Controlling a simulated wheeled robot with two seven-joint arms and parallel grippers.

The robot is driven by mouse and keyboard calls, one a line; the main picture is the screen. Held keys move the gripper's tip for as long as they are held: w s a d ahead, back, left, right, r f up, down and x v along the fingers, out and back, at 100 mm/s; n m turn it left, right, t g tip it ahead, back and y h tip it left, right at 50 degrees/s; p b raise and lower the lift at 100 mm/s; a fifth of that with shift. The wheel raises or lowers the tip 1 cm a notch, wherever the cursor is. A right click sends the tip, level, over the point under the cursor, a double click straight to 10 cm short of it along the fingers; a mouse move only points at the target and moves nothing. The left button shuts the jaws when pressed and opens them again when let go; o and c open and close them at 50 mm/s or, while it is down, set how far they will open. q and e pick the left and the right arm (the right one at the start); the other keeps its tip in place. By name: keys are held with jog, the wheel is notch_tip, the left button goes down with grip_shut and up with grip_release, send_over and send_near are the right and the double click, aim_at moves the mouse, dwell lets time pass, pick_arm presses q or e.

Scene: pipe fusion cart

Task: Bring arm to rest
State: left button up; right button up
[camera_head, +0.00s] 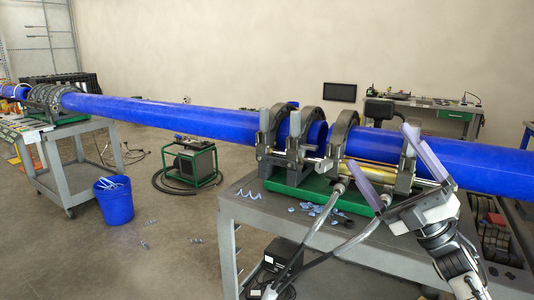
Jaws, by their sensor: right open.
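My right gripper (379,146) is at the right of the head view, on my arm that comes up from the lower right. Its two long grey-violet fingers are spread wide apart, with nothing held between them. They overlap the right part of the pipe fusion clamp machine (271,132) in the picture; whether they touch it I cannot tell. The clamp rings hold two blue pipes, the left pipe (180,113) and the right pipe (480,166), with a gap between their ends. My left gripper does not show.
The clamp machine stands on a grey cart (255,217) with blue shavings (248,194) and hoses on it. A blue bucket (115,203) and a green-framed unit (189,164) stand on the floor at left. Open floor lies between the bucket and the cart.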

jog(key=w+d+f+m+t+h, duration=0.2)
jog(key=w+d+f+m+h, duration=0.35)
jog(key=m+h, duration=0.45)
jog(key=w+d+f+m+t+h, duration=0.1)
jog(key=w+d+f+m+h, duration=0.4)
jog(key=m+h, duration=0.5)
jog(key=d+f+m+g+h, duration=0.1)
jog(key=d+f+m+g, duration=0.15)
jog(key=f, duration=0.35)
jog(key=d+f+m+g, duration=0.1)
jog(key=f+m+g, duration=0.2)
jog(key=f, duration=0.3)
jog(key=s+a+f+g+y, duration=0.1)
jog(key=s+a+f+g, duration=0.1)
jog(key=s+a+f, duration=0.6)
jog(key=s+a+f+g+y, duration=0.1)
jog(key=s+a+f, duration=0.2)
jog(key=s+f, duration=1)
jog(key=s+a+f+g, duration=0.1)
jog(key=s+a+f, duration=0.2)
jog(key=s, duration=0.4)
jog(key=s+a+f+g+y, duration=0.1)
jog(key=s+f, duration=0.3)
jog(key=s, duration=0.4)
jog(key=s+a+f+g, duration=0.2)
jog(key=s+a+f, duration=0.1)
jog(key=s, duration=0.4)
jog(key=shift+s+a+f+y, duration=0.3)
jog(key=shift+a+f+y, duration=0.1)
jog(key=shift+a, duration=0.45)
